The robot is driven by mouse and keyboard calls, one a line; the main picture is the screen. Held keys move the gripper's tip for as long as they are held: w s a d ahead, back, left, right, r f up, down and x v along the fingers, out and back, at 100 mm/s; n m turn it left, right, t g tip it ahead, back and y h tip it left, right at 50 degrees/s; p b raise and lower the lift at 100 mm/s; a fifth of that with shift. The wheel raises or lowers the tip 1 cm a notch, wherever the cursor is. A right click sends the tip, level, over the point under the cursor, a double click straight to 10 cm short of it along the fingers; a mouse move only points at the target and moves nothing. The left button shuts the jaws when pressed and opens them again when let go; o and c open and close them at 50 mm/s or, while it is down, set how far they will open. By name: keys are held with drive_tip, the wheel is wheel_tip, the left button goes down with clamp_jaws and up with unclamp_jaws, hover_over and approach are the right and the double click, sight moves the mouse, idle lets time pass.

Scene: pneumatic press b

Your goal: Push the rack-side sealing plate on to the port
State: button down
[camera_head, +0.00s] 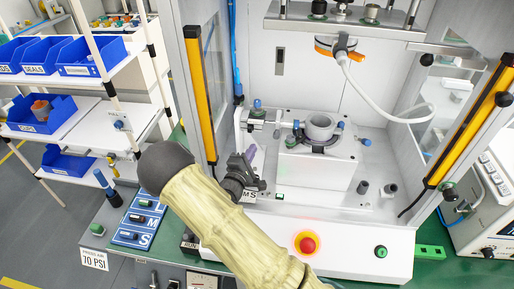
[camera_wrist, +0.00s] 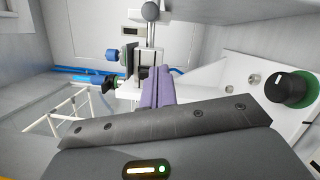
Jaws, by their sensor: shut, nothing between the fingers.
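My gripper (camera_head: 252,152) is at the left side of the press nest, its purple fingers pointing in toward the fixture. In the wrist view the fingers (camera_wrist: 158,88) are shut together and empty. Just beyond them is a pale slide assembly (camera_wrist: 130,86) with dark and blue parts; I cannot tell whether the fingers touch it. In the head view the rack-side sealing mechanism (camera_head: 277,128) lies left of the grey round workpiece (camera_head: 320,125), above my fingers. The sealing plate's face and the port are too small to tell apart, so their contact cannot be told.
Yellow-edged guards (camera_head: 201,95) flank the opening. A red stop button (camera_head: 307,244) is on the front panel. The rack with blue bins (camera_head: 40,113) is left.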

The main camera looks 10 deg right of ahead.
drive_tip(key=b+v, duration=0.1)
drive_tip(key=v, duration=0.4)
drive_tip(key=shift+s+a, duration=0.15)
drive_tip(key=s+d+r+m+g+y, duration=0.1)
drive_tip(key=s+d+m+g+y, duration=0.1)
drive_tip(key=s, duration=0.5)
drive_tip(key=s+d+r+m+g+y, duration=0.2)
drive_tip(key=s+d+m+g+y, duration=0.1)
drive_tip(key=s+m+g, duration=0.4)
drive_tip(key=s+d+r+m+g+y, duration=0.2)
drive_tip(key=s+d+m+g+y, duration=0.1)
drive_tip(key=s+m+g+y, duration=0.1)
drive_tip(key=s+m+y, duration=0.1)
drive_tip(key=s+m, duration=0.1)
drive_tip(key=s, duration=0.1)
drive_tip(key=shift+s+r, duration=0.25)
drive_tip(key=shift+s, duration=0.1)
